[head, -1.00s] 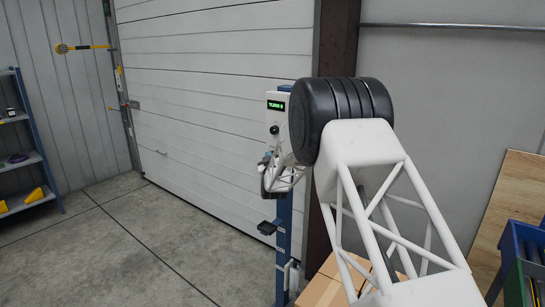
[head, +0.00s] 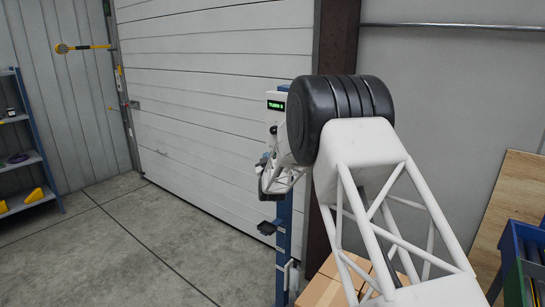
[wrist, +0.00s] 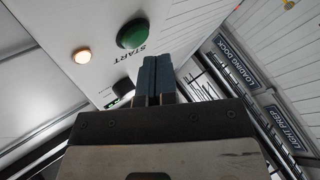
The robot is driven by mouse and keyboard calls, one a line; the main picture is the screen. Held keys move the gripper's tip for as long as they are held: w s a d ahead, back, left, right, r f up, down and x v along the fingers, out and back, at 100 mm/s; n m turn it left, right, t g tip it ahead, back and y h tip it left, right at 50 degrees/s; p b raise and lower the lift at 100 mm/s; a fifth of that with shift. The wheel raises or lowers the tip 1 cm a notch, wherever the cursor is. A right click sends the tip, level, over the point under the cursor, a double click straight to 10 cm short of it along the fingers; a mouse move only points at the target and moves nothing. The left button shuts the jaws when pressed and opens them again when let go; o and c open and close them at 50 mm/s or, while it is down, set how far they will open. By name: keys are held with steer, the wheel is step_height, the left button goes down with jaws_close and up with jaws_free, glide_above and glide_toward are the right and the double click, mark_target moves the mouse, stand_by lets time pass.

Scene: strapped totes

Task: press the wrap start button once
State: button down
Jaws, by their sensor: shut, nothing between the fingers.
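The wrap start button is a round green button (wrist: 132,34) beside the word START on a white control box (wrist: 105,62). In the head view the box (head: 276,105) stands on a blue post, and the arm hides its lower face and the button. My gripper (wrist: 155,62) is shut and empty. In the wrist view its dark fingertips lie just below the button and the START label, with a gap in the picture; I cannot tell the depth. In the head view my gripper (head: 265,162) is in front of the post, partly hidden by my wrist.
An amber lamp (wrist: 82,55) and a dark knob (wrist: 124,88) are on the same box face. A lit green display (head: 276,105) shows at its top. A dark pedal-like bracket (head: 269,227) juts from the post (head: 284,230). Cardboard boxes (head: 325,290) stand below my arm.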

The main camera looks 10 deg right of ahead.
steer(key=shift+s+a, duration=0.1)
steer(key=shift+a, duration=0.05)
steer(key=shift+s+a, duration=1.65)
